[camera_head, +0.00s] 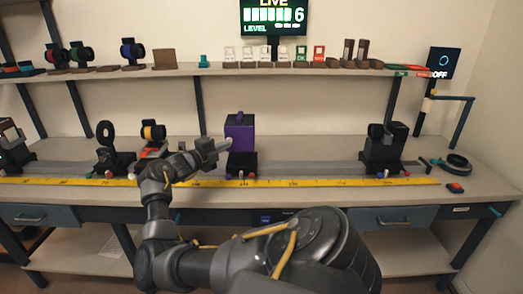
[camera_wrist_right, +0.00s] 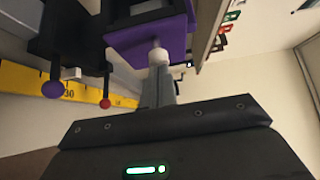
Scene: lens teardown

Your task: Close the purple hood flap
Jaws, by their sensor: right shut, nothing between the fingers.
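I cannot make out the flap's angle. My right gripper (camera_head: 226,144) is shut and empty at the hood's left side. In the wrist view its fingertips (camera_wrist_right: 158,56) reach the purple edge; whether they touch it I cannot tell. My left gripper is not in view.
A yellow ruler (camera_head: 320,183) runs along the bench front. A black holder (camera_head: 385,148) stands on the rail to the right, and a black ring mount (camera_head: 107,150) to the left. The rail between hood and right holder is clear. A shelf (camera_head: 270,69) hangs above.

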